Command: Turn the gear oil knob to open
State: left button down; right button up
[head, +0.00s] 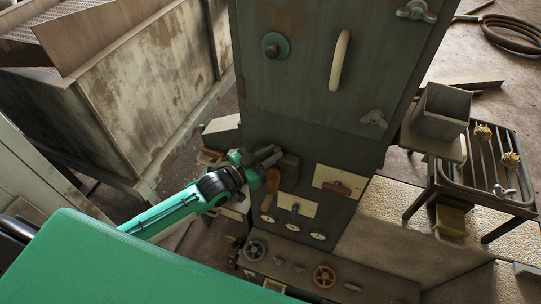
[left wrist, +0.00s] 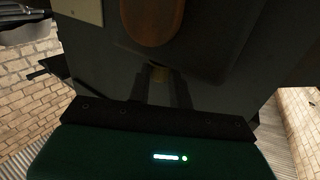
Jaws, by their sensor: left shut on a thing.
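My left gripper (head: 270,156) reaches in from the left to the front of the dark green-grey machine cabinet (head: 310,120), beside a small dark box on the panel. In the left wrist view its two dark fingers (left wrist: 160,88) are closed around a small, dim, brassy piece (left wrist: 160,74), which I take to be the gear oil knob. The fingers and shadow hide most of it, so its turned position cannot be told. An orange-brown oval handle (left wrist: 151,20) lies just beyond the fingers. My right gripper is not in view.
A light plate with a red-brown handle (head: 338,188) is to the right. A rack with a grey box (head: 441,111) stands farther right. A rusty metal bin (head: 130,90) is at left.

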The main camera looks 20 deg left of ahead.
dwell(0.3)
pick_arm(q)
jog(key=c, duration=1.3)
grip_release()
jog(key=shift+r, duration=0.1)
jog(key=shift+o, duration=0.2)
jog(key=shift+d+r+n+t+y+p, duration=0.1)
jog(key=shift+n+t+y+p, duration=0.4)
jog(key=shift+y+p, duration=0.3)
jog(key=n+y, duration=0.1)
jog(key=n+t+y+p, duration=0.1)
jog(key=n+y+p, duration=0.1)
jog(key=y, duration=0.1)
jog(key=shift+s+d+t, duration=0.15)
jog(key=shift+d+t, duration=0.15)
jog(key=shift+d+n+y+p, duration=0.1)
jog(key=shift+n+y+p, duration=0.25)
jog(key=shift+y, duration=0.15)
jog(key=shift+d+n+y, duration=0.15)
jog(key=shift+n+y, duration=0.4)
jog(key=shift+y, duration=0.45)
